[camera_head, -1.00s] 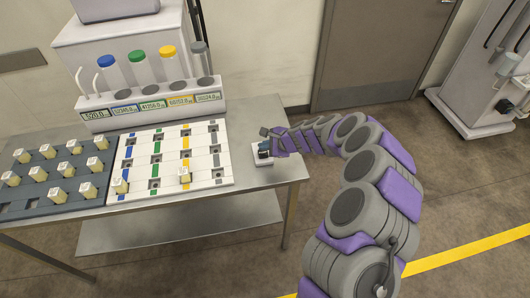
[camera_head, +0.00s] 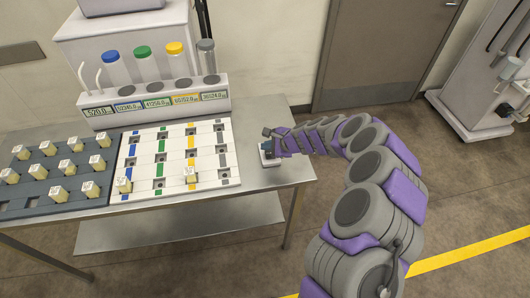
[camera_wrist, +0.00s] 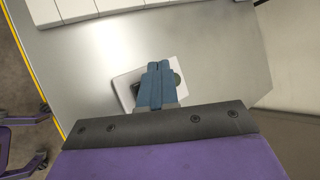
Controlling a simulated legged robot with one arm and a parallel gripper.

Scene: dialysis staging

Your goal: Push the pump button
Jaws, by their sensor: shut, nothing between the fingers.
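The pump button unit is a small white box (camera_head: 268,159) near the right end of the metal table. It also shows in the wrist view as a white plate (camera_wrist: 124,84) with a round greenish-grey part (camera_wrist: 177,78) at its right. My gripper (camera_head: 268,142) is over this box. In the wrist view its blue-grey fingers (camera_wrist: 158,68) are together, with nothing between them, and cover the middle of the box. I cannot tell whether the fingertips touch the button.
A white board (camera_head: 206,178) with coloured strips lies left of the box, beside a dark tray (camera_head: 40,188) of small labelled blocks. A rack (camera_head: 155,108) with capped tubes and number displays stands behind. The table (camera_head: 252,125) around the box is bare.

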